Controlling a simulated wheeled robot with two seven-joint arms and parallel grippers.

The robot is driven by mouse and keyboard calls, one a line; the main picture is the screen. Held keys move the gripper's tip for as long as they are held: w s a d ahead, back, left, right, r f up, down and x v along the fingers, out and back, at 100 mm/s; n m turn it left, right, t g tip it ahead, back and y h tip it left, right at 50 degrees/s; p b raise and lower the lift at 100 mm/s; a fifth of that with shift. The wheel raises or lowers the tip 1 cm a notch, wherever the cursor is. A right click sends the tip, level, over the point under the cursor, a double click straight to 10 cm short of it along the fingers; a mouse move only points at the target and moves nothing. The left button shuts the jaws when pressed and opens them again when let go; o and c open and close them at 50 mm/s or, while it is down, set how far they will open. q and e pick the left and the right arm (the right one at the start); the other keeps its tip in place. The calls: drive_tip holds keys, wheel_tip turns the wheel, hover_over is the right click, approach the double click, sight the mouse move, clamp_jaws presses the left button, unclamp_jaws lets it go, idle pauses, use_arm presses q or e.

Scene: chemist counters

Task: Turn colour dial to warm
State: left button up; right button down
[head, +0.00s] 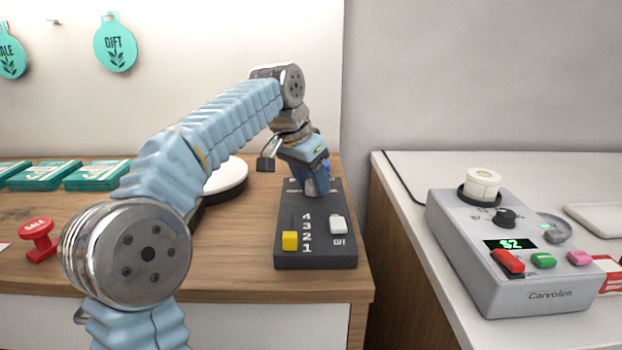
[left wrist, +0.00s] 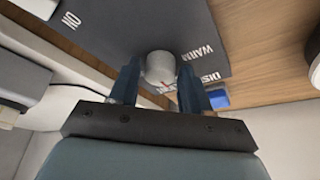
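A dark control box (head: 315,258) stands on the wooden counter, its far end under my left gripper (head: 316,188). The colour dial (left wrist: 161,67) is a pale grey round knob with a red mark on its edge, seen in the left wrist view. My left gripper, also in that view (left wrist: 160,80), has one finger on each side of the dial, with narrow gaps showing; it looks open. The word WARM is printed on the box to the right of the dial. Another label beside it is partly hidden by a finger. In the head view the gripper hides the dial. My right gripper is not in view.
A round white-topped stand (head: 226,177) is left of the box. A grey machine (head: 530,295) stands on the right counter.

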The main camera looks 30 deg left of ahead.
use_arm(q)
drive_tip(key=c, duration=0.7)
drive_tip(key=n+y, duration=0.1)
drive_tip(key=n, duration=0.1)
drive_tip(key=n+y, duration=0.1)
drive_tip(key=n, duration=0.2)
drive_tip(key=shift+d+n, duration=0.2)
drive_tip(key=shift+n, duration=0.1)
drive_tip(key=n+y, duration=0.1)
drive_tip(key=n, duration=0.2)
drive_tip(key=n+y, duration=0.1)
drive_tip(key=n, duration=0.1)
drive_tip(key=shift+w+n+g, duration=0.1)
drive_tip(key=shift+n+g, duration=0.3)
drive_tip(key=shift+n, duration=0.3)
drive_tip(key=shift+d, duration=0.1)
drive_tip(key=o, duration=1)
